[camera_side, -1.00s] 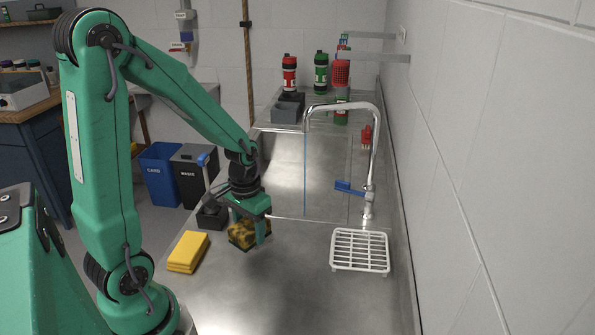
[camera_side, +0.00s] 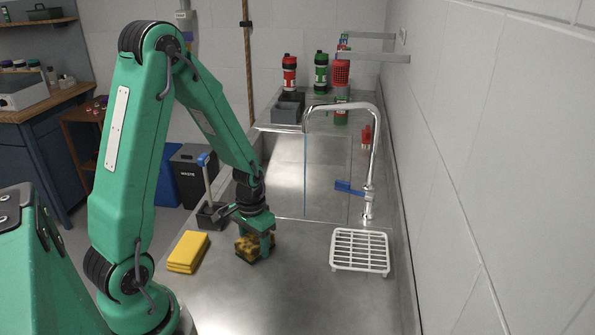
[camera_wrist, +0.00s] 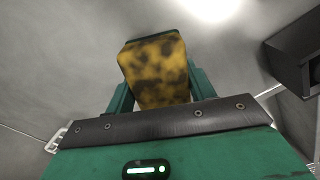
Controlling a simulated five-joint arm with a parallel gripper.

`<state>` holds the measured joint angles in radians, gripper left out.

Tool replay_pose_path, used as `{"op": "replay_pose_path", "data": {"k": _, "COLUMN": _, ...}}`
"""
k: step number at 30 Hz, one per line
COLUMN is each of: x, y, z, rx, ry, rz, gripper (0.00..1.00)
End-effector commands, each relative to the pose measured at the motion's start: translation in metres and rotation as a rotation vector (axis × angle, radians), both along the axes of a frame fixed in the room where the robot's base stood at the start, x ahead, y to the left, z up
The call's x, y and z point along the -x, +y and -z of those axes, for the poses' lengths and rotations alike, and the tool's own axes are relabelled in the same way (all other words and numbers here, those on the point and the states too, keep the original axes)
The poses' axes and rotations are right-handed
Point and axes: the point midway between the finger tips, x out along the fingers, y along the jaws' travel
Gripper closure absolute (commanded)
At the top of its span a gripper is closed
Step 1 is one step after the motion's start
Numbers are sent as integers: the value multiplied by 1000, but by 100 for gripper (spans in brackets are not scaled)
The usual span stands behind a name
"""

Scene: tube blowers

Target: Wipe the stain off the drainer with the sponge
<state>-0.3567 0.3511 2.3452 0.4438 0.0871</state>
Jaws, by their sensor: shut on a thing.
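My gripper (camera_side: 256,240) is shut on a yellow sponge with dark blotches (camera_side: 247,249). It holds the sponge low over the steel drainer (camera_side: 300,285), in front of the sink; I cannot tell whether the sponge touches the steel. The wrist view shows the sponge (camera_wrist: 157,66) between the two green fingers of my gripper (camera_wrist: 160,92). No distinct stain shows on the bare steel; the part under the sponge and arm is hidden.
A white rack (camera_side: 360,250) stands to the right of my gripper, below the tap (camera_side: 371,165). A yellow cloth stack (camera_side: 188,252) lies to the left. A dark holder with a blue-topped brush (camera_side: 207,185) stands behind. Steel in front is clear.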

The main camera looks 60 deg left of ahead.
Motion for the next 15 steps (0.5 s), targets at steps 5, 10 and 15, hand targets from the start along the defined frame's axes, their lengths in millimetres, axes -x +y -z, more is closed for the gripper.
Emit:
{"op": "replay_pose_path", "data": {"k": 5, "x": -12, "y": 12, "z": -1, "rx": 0, "ry": 0, "rz": 0, "gripper": 68}}
{"op": "replay_pose_path", "data": {"k": 10, "x": -23, "y": 23, "z": 0, "rx": 0, "ry": 1, "rz": -1, "gripper": 68}}
{"op": "replay_pose_path", "data": {"k": 15, "x": -33, "y": 34, "z": 1, "rx": 0, "ry": 1, "rz": -1, "gripper": 68}}
